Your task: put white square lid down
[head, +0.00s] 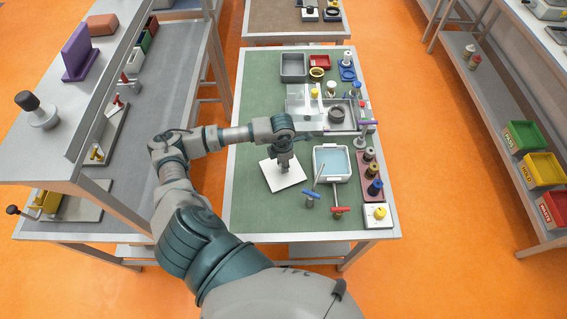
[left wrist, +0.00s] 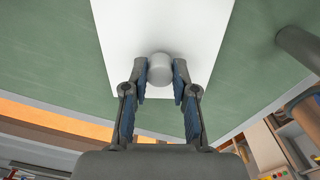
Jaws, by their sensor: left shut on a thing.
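The white square lid (head: 274,178) is at the left part of the green-topped table, left of the white-rimmed container. In the left wrist view the lid (left wrist: 130,35) fills the upper middle, with a grey round knob (left wrist: 159,68) on it. My left gripper (head: 284,168) is over the lid and shut on its knob; both fingers (left wrist: 160,85) press the knob's sides in the left wrist view. The lid looks flat and level, close to the green surface. I cannot tell whether it touches the surface. My right gripper is not in view.
A white-rimmed container with a light blue inside (head: 333,163) stands just right of the lid. Red and blue handled tools (head: 338,210) stand in front of it. A rack with several knobs (head: 369,178) is at the right edge. The green top (head: 255,215) is clear in front.

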